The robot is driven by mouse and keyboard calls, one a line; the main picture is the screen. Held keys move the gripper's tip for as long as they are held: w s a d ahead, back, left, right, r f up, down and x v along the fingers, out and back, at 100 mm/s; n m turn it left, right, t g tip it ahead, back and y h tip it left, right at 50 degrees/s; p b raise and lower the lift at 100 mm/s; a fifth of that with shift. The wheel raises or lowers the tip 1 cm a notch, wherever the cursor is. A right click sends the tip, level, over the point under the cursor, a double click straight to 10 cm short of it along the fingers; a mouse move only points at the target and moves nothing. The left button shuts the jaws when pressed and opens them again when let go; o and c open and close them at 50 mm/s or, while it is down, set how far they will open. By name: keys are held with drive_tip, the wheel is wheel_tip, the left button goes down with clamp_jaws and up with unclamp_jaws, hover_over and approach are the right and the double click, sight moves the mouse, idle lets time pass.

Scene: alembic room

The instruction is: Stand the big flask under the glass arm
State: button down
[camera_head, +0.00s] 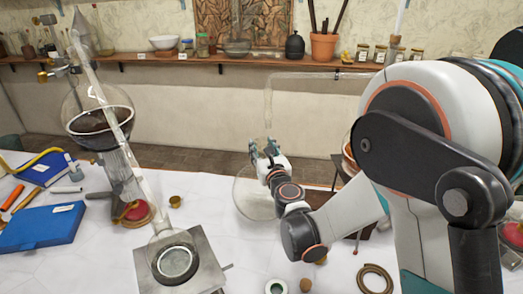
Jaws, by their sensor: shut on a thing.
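The big flask (249,203) is clear glass with a round body, near the middle of the white-covered table. My gripper (266,151) is shut on its neck, and the fingers hide part of the neck. The flask looks roughly upright; whether its base touches the table I cannot tell. The glass arm (308,76) is a thin clear tube running level from the right, then bending down. Its downward end stands just above my gripper and the flask's mouth in this view; the depth between them is unclear.
A small flask sits on a metal hotplate (205,262) in front left. A large round glass vessel (100,112) with a long sloping tube stands at left. Blue box (42,229), cork rings (375,279) and small corks lie around. My arm blocks the right side.

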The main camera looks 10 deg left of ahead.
drive_tip(key=shift+w+d, duration=0.15)
drive_tip(key=shift+w, duration=2.85)
drive_tip(key=shift+f+b, duration=0.35)
drive_tip(key=shift+b, duration=0.2)
drive_tip(key=c, duration=0.5)
unclamp_jaws()
drive_tip(key=shift+s, duration=0.1)
drive_tip(key=shift+b+v, duration=0.85)
drive_tip(key=shift+v, duration=4.1)
